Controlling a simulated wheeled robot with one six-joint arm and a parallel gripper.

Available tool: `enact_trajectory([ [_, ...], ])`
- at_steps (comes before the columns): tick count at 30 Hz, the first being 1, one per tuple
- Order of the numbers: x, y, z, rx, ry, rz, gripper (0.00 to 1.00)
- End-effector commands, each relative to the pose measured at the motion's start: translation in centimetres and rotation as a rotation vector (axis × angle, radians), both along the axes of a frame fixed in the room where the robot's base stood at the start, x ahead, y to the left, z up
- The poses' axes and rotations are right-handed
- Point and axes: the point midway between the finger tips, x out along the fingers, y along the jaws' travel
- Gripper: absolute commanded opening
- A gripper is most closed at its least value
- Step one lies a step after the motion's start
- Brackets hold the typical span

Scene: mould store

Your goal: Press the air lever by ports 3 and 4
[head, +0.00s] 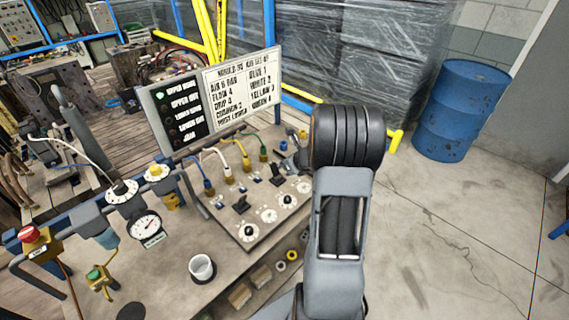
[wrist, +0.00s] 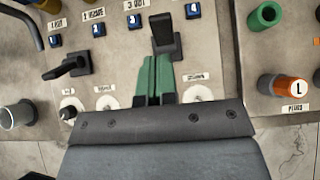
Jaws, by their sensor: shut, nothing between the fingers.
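The black air lever by ports 3 and 4 (wrist: 164,30) stands on a square black base on the grey panel in the wrist view. It also shows in the head view (head: 277,175). The blue squares marked 3 (wrist: 134,20) and 4 (wrist: 192,9) lie on either side of it. My gripper (wrist: 156,62) is shut and empty, its green fingers together just below the lever's base. I cannot tell whether they touch it. In the head view my arm shows, but the fingertips are not clear. A second black lever (wrist: 70,66) sits to the left, near ports 1 and 2.
Dials (head: 288,200) line the panel's near edge. Coloured hoses (head: 243,155) run behind the levers, below a sign board (head: 243,85). A blue drum (head: 458,110) stands on open floor at right.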

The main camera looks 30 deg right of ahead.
Motion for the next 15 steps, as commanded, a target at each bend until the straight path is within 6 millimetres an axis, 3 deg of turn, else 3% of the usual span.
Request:
enact_trajectory([
  [9, -2.6, -0.9, 5.9, -0.002, -0.003, -0.007, 0.0],
  [15, -3.5, -1.1, 8.4, -0.001, -0.002, -0.009, 0.0],
])
